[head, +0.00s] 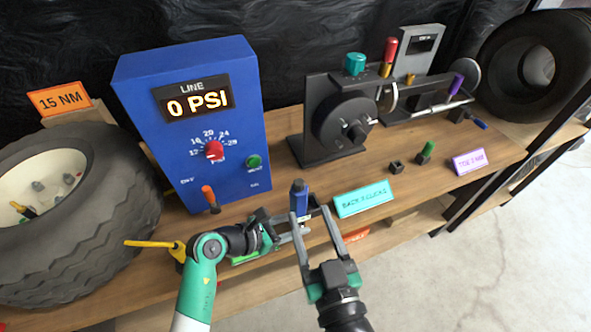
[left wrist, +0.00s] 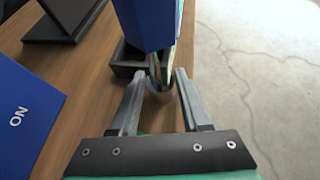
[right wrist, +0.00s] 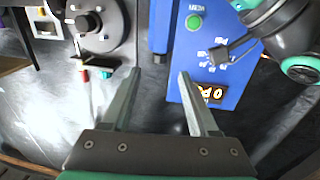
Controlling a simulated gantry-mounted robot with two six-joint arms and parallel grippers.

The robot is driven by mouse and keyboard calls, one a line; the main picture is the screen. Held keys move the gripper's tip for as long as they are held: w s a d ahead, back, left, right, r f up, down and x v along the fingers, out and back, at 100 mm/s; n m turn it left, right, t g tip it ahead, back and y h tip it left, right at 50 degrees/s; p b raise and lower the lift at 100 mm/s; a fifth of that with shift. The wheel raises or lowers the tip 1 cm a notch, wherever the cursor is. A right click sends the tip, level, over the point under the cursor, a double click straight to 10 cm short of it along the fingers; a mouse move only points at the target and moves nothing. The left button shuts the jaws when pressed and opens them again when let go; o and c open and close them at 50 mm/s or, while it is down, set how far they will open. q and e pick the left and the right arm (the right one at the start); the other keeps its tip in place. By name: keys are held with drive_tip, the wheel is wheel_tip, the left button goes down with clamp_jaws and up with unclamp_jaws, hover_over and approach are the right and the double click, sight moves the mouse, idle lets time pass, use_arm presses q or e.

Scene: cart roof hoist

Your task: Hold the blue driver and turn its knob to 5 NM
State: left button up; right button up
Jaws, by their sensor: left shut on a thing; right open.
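The blue driver (head: 300,202) stands upright near the bench's front edge, with a darker cap on top. My left gripper (head: 298,232) is shut on its lower part. The left wrist view shows the driver's blue body (left wrist: 148,22) above, with the fingertips closed around the narrower part below it. My right gripper (head: 309,210) is open, its fingers reaching to either side of the driver in the head view; contact cannot be told. The right wrist view shows the open fingers (right wrist: 160,75) with nothing between them. The driver's scale is too small to read.
A blue line box (head: 240,140) reading 0 PSI stands behind, with a red knob and green button. A tyre (head: 130,215) with an orange 15 NM sign (head: 60,99) is at left. A teal sign (head: 363,199) and small black block (head: 396,167) lie right. A dark holder (left wrist: 125,62) is beside the driver.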

sight(298, 179)
drive_tip(key=x, duration=1.2)
drive_tip(key=shift+w+r, duration=0.1)
clamp_jaws()
